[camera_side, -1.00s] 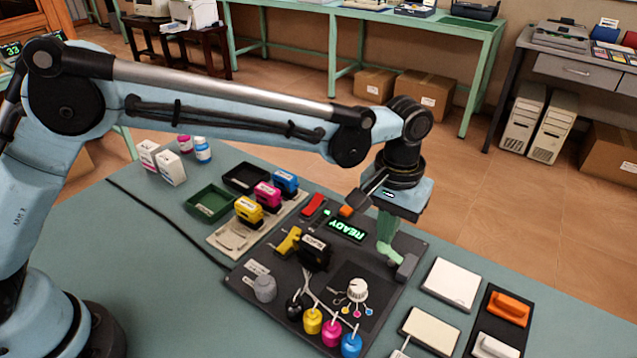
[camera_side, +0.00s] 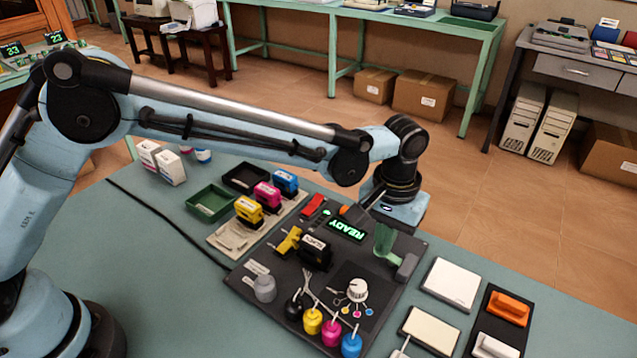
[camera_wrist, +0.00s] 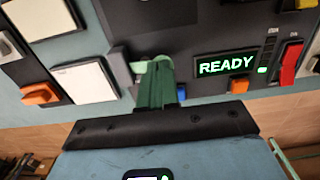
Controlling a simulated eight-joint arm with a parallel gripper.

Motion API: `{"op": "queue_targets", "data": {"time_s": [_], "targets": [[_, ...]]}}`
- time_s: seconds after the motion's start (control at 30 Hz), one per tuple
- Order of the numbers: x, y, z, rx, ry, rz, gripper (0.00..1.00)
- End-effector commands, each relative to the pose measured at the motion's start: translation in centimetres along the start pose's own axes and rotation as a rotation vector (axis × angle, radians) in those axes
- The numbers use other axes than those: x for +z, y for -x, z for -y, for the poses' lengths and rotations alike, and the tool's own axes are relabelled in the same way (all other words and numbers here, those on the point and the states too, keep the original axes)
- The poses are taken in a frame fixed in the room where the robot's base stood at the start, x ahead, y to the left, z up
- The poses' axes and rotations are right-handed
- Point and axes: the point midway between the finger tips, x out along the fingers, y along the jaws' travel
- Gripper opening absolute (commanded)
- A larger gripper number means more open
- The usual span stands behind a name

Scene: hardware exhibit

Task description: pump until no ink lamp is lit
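My gripper (camera_side: 384,252) points down over the right part of the black panel (camera_side: 330,270). Its green fingers (camera_wrist: 157,68) look closed together, with nothing clearly between them. A grey lever-like block (camera_side: 406,267) is just right of the fingertips in the side view; it also shows beside the fingers in the wrist view (camera_wrist: 121,66). Contact cannot be told. The display reads READY in green (camera_side: 347,230), also in the wrist view (camera_wrist: 226,66), with a small lit green lamp (camera_wrist: 262,70) beside it. I cannot make out separate ink lamps.
A white knob (camera_side: 357,290) stands near black, yellow, magenta and blue ink pots (camera_side: 351,345). A red switch (camera_side: 312,205) is on the panel's far side. Coloured stamps (camera_side: 268,195) stand left; white pads (camera_side: 450,284) and an orange-handled block (camera_side: 510,308) lie right.

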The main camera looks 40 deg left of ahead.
Motion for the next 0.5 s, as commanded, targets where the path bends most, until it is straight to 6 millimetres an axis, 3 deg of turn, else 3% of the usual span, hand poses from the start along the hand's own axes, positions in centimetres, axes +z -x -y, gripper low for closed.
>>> {"op": "queue_targets", "data": {"time_s": [0.5], "targets": [[0.02,-0.41,-0.05,0.001,-0.001,0.000,0.00]]}}
